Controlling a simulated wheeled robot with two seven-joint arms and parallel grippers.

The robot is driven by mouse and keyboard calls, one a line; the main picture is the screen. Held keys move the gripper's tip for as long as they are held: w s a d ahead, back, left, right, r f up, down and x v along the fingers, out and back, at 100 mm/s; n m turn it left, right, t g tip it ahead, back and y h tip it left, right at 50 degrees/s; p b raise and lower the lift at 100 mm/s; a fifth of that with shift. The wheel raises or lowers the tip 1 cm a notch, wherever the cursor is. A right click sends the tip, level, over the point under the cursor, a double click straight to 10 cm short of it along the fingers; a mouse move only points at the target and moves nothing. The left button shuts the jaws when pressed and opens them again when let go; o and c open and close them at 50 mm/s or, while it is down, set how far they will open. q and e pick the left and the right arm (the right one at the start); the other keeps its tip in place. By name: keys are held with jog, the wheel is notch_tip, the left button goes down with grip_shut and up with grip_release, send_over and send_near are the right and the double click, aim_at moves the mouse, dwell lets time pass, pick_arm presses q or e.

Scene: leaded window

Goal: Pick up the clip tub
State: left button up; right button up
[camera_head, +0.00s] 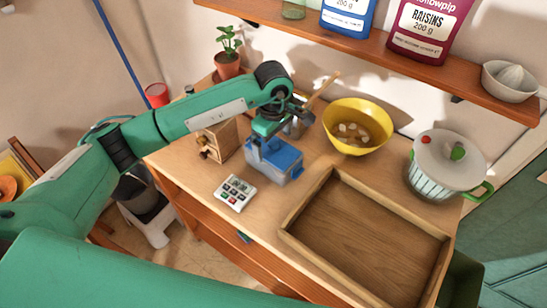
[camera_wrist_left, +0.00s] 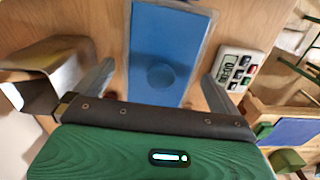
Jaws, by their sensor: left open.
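The clip tub (camera_head: 283,175) is a pale, see-through box with a blue lid, standing on the wooden worktop. My left gripper (camera_head: 268,138) is over it, and its wrist hides part of the lid. In the left wrist view the blue lid (camera_wrist_left: 165,40) fills the upper middle. There the left gripper (camera_wrist_left: 157,78) is open, one grey finger on each side of the lid. The fingers look apart from the tub, but their height beside it is hard to tell. My right gripper is not in view.
A grey keypad device (camera_head: 236,192) lies left of the tub. A wooden box (camera_head: 218,138) and a metal container (camera_head: 297,127) stand close behind. A yellow bowl (camera_head: 372,112), an empty wooden tray (camera_head: 318,185) and a lidded pot (camera_head: 428,182) are to the right. A shelf (camera_head: 400,60) hangs above.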

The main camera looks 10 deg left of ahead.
aim_at(274, 151)
pick_arm(q)
notch_tip(274, 151, down, 4)
jog(key=shift+s+f+p, duration=0.1)
jog(key=shift+p, duration=1.05)
jog(key=shift+f, duration=0.3)
jog(key=c, duration=0.7)
jog(key=shift+c, duration=0.2)
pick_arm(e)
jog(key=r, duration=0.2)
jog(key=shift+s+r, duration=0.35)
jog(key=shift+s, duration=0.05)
pick_arm(q)
jog(key=shift+r, duration=0.15)
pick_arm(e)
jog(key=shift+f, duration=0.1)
